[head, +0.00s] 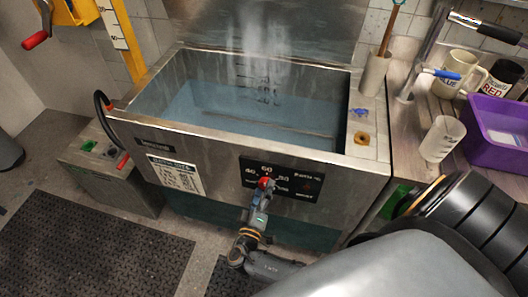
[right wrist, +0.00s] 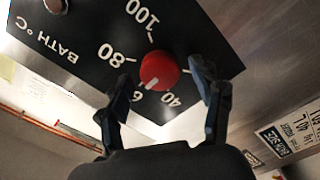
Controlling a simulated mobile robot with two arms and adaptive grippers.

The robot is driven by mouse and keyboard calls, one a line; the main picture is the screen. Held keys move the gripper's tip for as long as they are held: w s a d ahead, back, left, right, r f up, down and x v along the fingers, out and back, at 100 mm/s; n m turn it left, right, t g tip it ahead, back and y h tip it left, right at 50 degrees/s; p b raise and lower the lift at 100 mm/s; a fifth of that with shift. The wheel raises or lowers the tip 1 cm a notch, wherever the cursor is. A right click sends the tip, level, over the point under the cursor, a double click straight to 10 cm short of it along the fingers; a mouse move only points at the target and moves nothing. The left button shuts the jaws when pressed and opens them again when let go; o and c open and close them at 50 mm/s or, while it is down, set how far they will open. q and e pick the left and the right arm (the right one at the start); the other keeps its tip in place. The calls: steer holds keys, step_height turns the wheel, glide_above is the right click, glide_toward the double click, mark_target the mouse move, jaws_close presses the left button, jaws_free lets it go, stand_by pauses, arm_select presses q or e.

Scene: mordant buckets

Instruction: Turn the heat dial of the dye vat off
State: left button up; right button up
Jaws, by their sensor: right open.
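The dye vat (head: 215,140) is a steel tank of steaming blue liquid in the middle of the head view. Its black front panel (head: 300,180) carries the red heat dial (head: 265,183), partly hidden by my right gripper (head: 262,191). In the right wrist view, the red dial (right wrist: 158,70) sits between the two open fingers of my right gripper (right wrist: 163,76). Gaps seem to show on both sides, though contact is hard to judge. The dial's white pointer is near the 60 mark, partly hidden. My left gripper is not in view.
A purple crate (head: 490,150), a white beaker (head: 442,138) and a mug (head: 459,73) stand on the right counter. A red-handled crank (head: 36,40) is at upper left. Dark mats (head: 90,250) lie on the floor.

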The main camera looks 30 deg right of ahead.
steer(key=shift+w+d, duration=0.25)
steer(key=shift+d, duration=0.1)
steer(key=shift+c, duration=0.4)
steer(key=c, duration=1.1)
steer(key=shift+o, duration=0.2)
